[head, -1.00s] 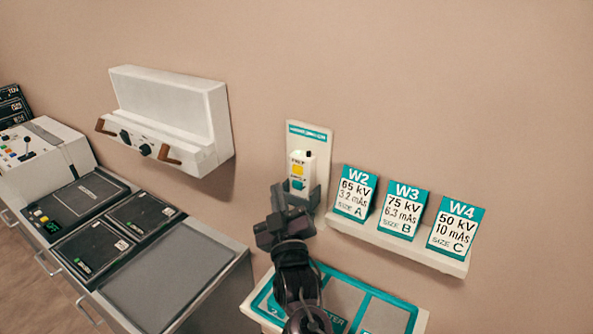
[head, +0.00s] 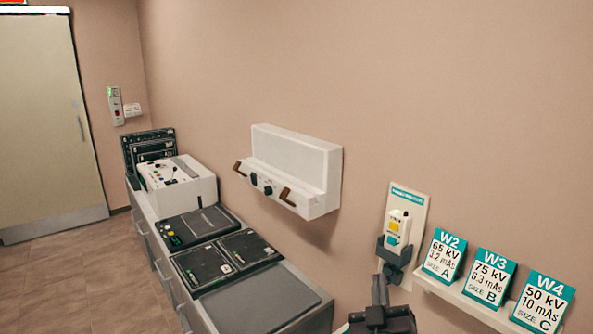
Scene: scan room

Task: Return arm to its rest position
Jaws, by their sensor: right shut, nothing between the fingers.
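My right gripper (head: 380,290) shows at the bottom edge of the head view, dark and pointing up toward the wall. It is shut and empty, below the wall holder (head: 390,262). A white handheld device (head: 398,226) with a yellow and a teal patch sits upright in that holder on a white and teal backing plate (head: 421,205). The gripper looks apart from the device. Most of my right arm is cut off by the bottom edge. My left gripper is not in view.
A shelf (head: 470,306) with cards W2, W3 and W4 is at the right. A white wall unit (head: 300,165) with brown handles hangs mid-wall. A counter (head: 155,262) carries dark panels and a white console (head: 180,190). A door (head: 40,120) and open floor are at the left.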

